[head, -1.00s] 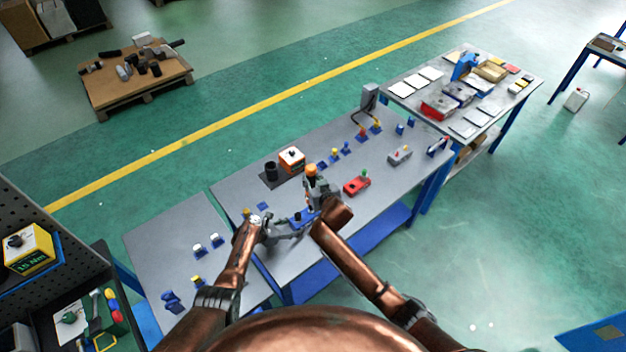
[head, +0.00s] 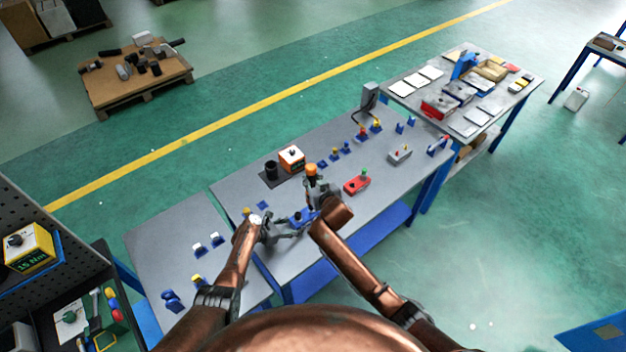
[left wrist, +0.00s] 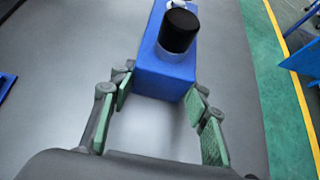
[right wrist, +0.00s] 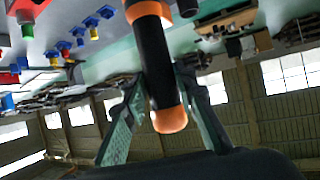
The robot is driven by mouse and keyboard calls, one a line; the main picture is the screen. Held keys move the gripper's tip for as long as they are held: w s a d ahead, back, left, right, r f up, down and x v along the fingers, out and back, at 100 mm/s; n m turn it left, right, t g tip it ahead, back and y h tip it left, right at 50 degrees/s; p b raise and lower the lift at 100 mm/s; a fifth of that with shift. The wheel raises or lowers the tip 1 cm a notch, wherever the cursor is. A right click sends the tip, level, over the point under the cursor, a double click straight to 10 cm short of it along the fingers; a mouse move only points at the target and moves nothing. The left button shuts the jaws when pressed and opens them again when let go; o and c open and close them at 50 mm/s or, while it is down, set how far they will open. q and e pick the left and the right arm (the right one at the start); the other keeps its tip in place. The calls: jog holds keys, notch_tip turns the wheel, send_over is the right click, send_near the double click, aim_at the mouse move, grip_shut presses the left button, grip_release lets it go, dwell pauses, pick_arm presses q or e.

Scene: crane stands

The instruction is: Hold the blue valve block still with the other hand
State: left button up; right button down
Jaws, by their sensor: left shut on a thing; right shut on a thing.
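The blue valve block (head: 302,216) lies near the front edge of the middle table. In the left wrist view the block (left wrist: 165,75) has a black round cap on a pale collar on top. My left gripper (head: 284,229) is shut on the block's near end, one padded finger on each side (left wrist: 162,88). My right gripper (head: 320,190) is above and behind the block, shut on an upright black tool with an orange end (head: 311,170). The right wrist view shows the tool's black shaft (right wrist: 157,65) between the fingers. The tool's lower end is hidden in the head view.
A red block (head: 356,184) with a green knob and a grey block (head: 400,154) stand to the right. An orange-and-white box (head: 291,158) and a black cup (head: 271,170) stand behind. The tabletop left of the box is mostly clear.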

aim_at(313, 174)
jog(key=shift+f, duration=0.95)
dwell(4.0)
jog(key=shift+r, duration=0.1)
jog(key=shift+r, duration=2.6)
pick_arm(q)
jog(key=o, duration=1.5)
jog(key=shift+c, duration=0.2)
jog(key=shift+a, duration=0.1)
pick_arm(e)
jog(key=shift+w, duration=0.1)
pick_arm(q)
jog(key=shift+v, duration=5.9)
